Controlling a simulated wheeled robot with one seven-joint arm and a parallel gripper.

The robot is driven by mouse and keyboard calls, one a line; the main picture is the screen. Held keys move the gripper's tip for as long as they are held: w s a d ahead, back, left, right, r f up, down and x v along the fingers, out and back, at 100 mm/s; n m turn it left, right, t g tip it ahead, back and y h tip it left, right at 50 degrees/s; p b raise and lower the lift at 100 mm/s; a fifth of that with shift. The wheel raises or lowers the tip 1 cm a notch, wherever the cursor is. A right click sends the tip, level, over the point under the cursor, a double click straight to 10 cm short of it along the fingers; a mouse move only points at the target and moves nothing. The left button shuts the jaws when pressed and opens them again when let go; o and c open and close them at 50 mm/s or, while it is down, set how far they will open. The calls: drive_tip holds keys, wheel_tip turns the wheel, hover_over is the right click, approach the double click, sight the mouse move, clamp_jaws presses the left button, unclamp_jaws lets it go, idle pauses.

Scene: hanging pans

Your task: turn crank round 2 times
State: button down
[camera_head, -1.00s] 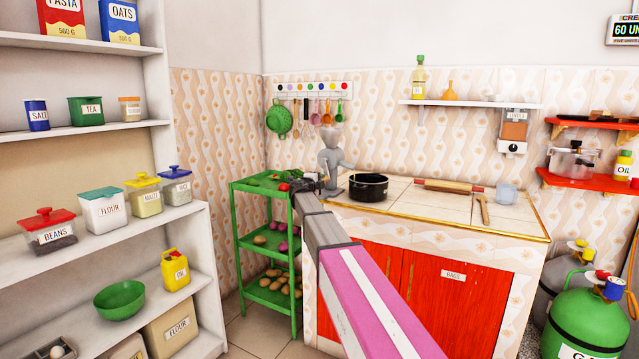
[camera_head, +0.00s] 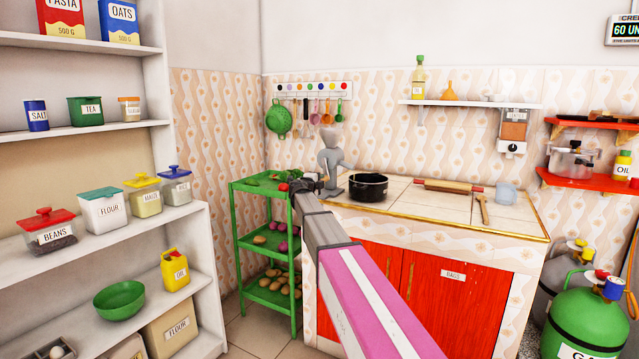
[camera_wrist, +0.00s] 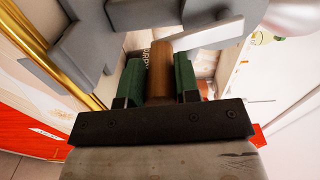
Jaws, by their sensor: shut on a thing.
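The grey grinder (camera_head: 331,158) stands upright at the back left edge of the counter. My gripper (camera_head: 305,184) is at the end of the outstretched arm, just left of and low against the grinder. In the wrist view, the two green finger pads of my gripper (camera_wrist: 159,80) are shut on a brown wooden crank handle (camera_wrist: 160,62). Grey metal parts of the grinder (camera_wrist: 85,45) fill the upper left of that view. In the head view, the handle and crank arm are mostly hidden by my gripper.
A black pot (camera_head: 368,187) stands on the counter just right of the grinder. A green rack (camera_head: 265,242) with produce stands close on the left, beneath my gripper's side. A rolling pin (camera_head: 447,186) lies farther right. White shelves (camera_head: 205,240) fill the left.

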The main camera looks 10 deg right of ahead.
drive_tip(key=shift+w+r, duration=0.25)
drive_tip(key=shift+r, duration=0.1)
drive_tip(key=c, duration=0.8)
unclamp_jaws()
drive_tip(key=shift+c, duration=0.2)
drive_tip(key=shift+s+f, duration=0.15)
drive_tip(key=shift+s+a, duration=0.25)
drive_tip(key=shift+s, duration=0.15)
drive_tip(key=v, duration=0.9)
drive_tip(key=shift+s+a, duration=0.25)
drive_tip(key=shift+s, duration=0.05)
